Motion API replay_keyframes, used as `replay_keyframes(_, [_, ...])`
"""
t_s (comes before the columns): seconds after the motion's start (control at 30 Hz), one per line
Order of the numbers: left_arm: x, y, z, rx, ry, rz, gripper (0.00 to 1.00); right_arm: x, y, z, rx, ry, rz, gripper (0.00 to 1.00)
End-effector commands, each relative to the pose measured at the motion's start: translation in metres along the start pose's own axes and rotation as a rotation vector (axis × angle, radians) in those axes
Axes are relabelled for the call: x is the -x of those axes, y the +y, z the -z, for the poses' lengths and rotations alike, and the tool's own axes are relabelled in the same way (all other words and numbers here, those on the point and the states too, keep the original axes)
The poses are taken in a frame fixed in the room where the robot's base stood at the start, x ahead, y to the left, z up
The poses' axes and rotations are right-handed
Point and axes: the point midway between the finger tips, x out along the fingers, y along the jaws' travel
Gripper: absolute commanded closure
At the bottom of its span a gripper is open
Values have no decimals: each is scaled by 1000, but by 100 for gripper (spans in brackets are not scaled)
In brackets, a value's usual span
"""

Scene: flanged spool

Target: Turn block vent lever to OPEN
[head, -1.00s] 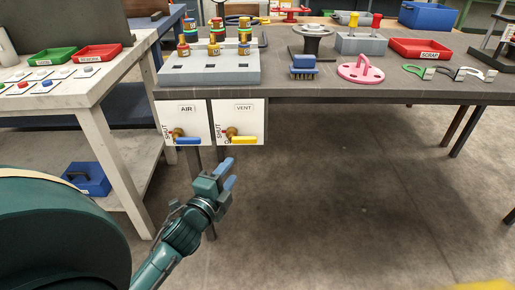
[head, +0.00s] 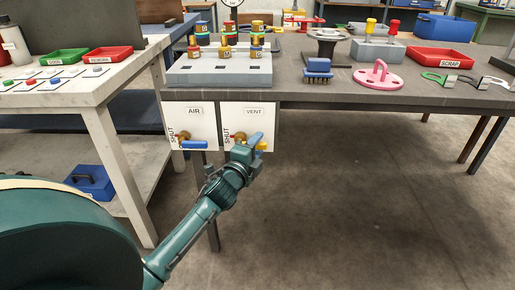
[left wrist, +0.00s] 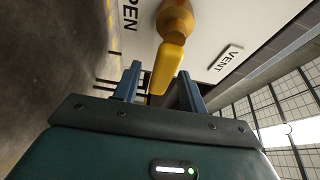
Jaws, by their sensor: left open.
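The vent lever is yellow and mostly hidden behind my left gripper in the head view, with a bit of yellow (head: 262,146) showing at its right. It extends sideways from a brass valve (head: 240,138) on the white VENT panel (head: 257,109). In the left wrist view the yellow lever (left wrist: 168,66) reaches in between the two blue fingers. My left gripper (head: 250,141) is open at the panel, with its fingers (left wrist: 161,84) on either side of the lever's end. I cannot tell if either finger touches it. My right gripper is not in view.
The AIR panel (head: 196,112), with a blue lever (head: 194,144), hangs just left. Both panels are on the front of the grey workbench (head: 330,97). A white side table (head: 90,103) stands at the left. The floor right of my arm is clear.

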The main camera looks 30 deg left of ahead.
Motion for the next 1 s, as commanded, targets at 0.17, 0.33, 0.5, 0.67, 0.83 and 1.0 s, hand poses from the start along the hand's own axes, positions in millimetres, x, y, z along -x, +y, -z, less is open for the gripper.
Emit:
replay_keyframes(0.17, [-8,0,0,0,1,0,58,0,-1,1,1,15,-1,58])
replay_keyframes(0.33, [-8,0,0,0,1,-1,58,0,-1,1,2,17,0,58])
replay_keyframes(0.5, [-7,0,0,0,1,0,68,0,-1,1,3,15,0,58])
replay_keyframes(0.67, [-7,0,0,0,1,0,81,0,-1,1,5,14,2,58])
replay_keyframes(0.83, [-7,0,0,1,1,0,95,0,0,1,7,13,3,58])
replay_keyframes(1.0, [-7,0,0,1,1,0,100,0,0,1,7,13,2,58])
